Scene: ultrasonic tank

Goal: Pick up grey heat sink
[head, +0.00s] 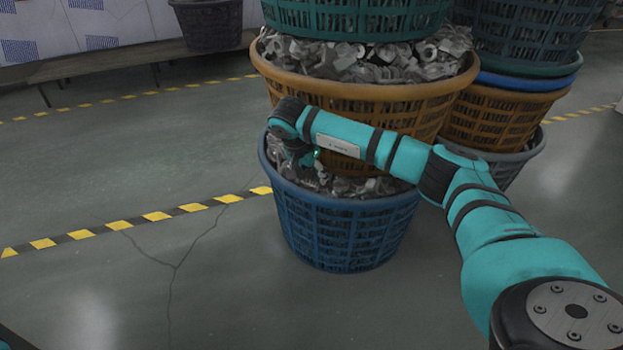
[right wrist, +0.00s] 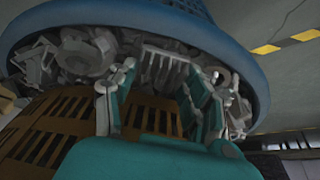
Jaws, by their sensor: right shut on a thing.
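The grey heat sink (right wrist: 163,60), a finned block, sits between the fingertips of my right gripper (right wrist: 161,75) in the right wrist view. The gripper is shut on it. The heat sink is at or just above the grey metal parts in the blue basket (head: 345,225); I cannot tell if it still touches them. In the head view my right gripper (head: 318,170) reaches into the blue basket's opening, partly hidden by its own arm, and I cannot make out the heat sink there. My left gripper is not in view.
An orange basket (head: 355,98) full of metal parts stands close above the blue basket, with a green basket (head: 350,20) on top. More stacked baskets (head: 500,115) stand at the right. The floor (head: 130,180) to the left is clear, with yellow-black tape (head: 155,216).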

